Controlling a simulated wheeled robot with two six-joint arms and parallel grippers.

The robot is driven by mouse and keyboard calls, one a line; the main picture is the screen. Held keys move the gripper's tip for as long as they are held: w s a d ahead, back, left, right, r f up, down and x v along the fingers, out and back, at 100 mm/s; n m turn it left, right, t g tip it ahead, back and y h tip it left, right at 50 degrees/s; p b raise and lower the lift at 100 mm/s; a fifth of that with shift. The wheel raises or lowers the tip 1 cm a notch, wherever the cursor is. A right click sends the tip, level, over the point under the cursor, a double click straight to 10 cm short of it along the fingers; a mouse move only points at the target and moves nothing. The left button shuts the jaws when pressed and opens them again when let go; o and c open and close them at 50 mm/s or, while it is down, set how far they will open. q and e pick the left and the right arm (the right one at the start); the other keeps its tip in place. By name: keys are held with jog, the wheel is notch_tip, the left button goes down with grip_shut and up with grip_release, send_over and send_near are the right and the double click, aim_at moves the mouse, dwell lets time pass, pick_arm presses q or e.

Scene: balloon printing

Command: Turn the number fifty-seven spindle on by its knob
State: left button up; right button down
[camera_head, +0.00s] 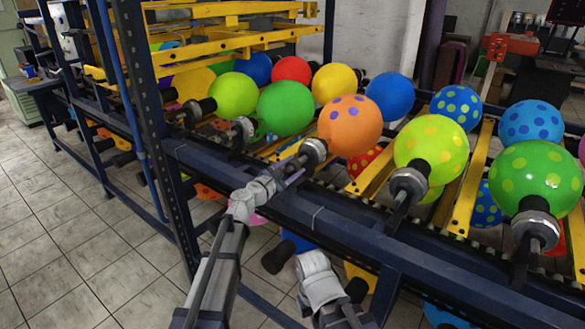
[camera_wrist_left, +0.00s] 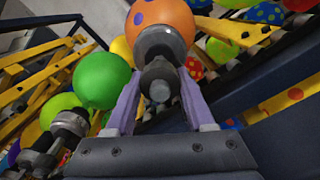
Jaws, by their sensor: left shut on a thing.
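An orange balloon with purple dots (camera_head: 349,125) sits on a spindle whose metal collar (camera_head: 314,150) faces my side of the machine. My left gripper (camera_head: 298,165) reaches over the dark blue front rail to this spindle. In the left wrist view the purple fingers of my left gripper (camera_wrist_left: 160,95) stand on both sides of the dark round knob (camera_wrist_left: 160,80) and are shut on it. The same orange balloon shows above it (camera_wrist_left: 160,15). No number can be read on the spindle. My right arm's grey link (camera_head: 318,280) shows low in the head view; its gripper fingers are not visible.
Spindles with a green balloon (camera_head: 285,108) to the left and a yellow-dotted lime balloon (camera_head: 432,145) to the right flank this one. The dark blue front rail (camera_head: 340,225) runs under my left wrist. A blue upright post (camera_head: 135,120) stands at the left.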

pick_arm(q)
grip_shut()
jog(key=m, duration=0.3)
jog(key=shift+m, duration=0.4)
jog(key=m, duration=0.4)
jog(key=shift+m, duration=0.3)
jog(key=m, duration=0.9)
jog(key=shift+m, duration=0.3)
